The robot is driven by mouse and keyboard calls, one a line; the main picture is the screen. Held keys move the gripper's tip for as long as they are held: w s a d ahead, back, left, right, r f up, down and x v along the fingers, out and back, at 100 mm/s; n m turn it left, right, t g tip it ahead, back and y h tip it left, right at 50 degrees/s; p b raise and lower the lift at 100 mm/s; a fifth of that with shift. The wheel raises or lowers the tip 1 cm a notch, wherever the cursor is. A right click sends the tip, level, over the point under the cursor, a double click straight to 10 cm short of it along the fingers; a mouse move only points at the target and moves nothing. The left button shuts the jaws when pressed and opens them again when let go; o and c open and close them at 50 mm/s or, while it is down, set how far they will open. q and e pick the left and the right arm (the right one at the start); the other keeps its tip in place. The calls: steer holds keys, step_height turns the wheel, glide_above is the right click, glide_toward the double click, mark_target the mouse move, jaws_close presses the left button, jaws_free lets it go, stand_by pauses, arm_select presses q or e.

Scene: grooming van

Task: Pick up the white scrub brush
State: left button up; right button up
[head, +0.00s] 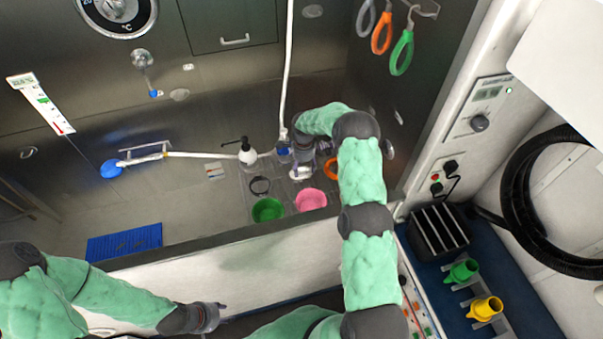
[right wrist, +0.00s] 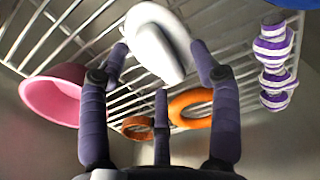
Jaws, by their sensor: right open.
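The white scrub brush (right wrist: 155,48) is a pale, rounded shape over the metal rack in the right wrist view. My right gripper (right wrist: 161,62) is open, with its dark fingers spread around the brush's sides. I cannot tell whether any finger touches it. In the head view, a bit of the white brush (head: 301,173) shows at my right gripper (head: 304,162), low in the tub; the hand partly hides it. My left gripper (head: 217,312) is at the lower left, outside the tub and far from the brush; its fingers are too small to judge.
A pink bowl (right wrist: 55,95), an orange ring (right wrist: 192,108), a brown ring (right wrist: 137,128) and a purple-striped item (right wrist: 273,65) surround the brush. In the head view, a green bowl (head: 267,210) and a pump bottle (head: 247,154) stand nearby. The tub's front wall (head: 215,240) is a raised edge.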

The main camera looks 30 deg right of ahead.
jaws_close()
steer(key=shift+r, duration=0.15)
steer(key=shift+r, duration=0.65)
steer(key=s+a+r, duration=0.4)
steer(key=s+r, duration=0.7)
steer(key=s, duration=0.2)
steer(key=shift+s+r, duration=0.2)
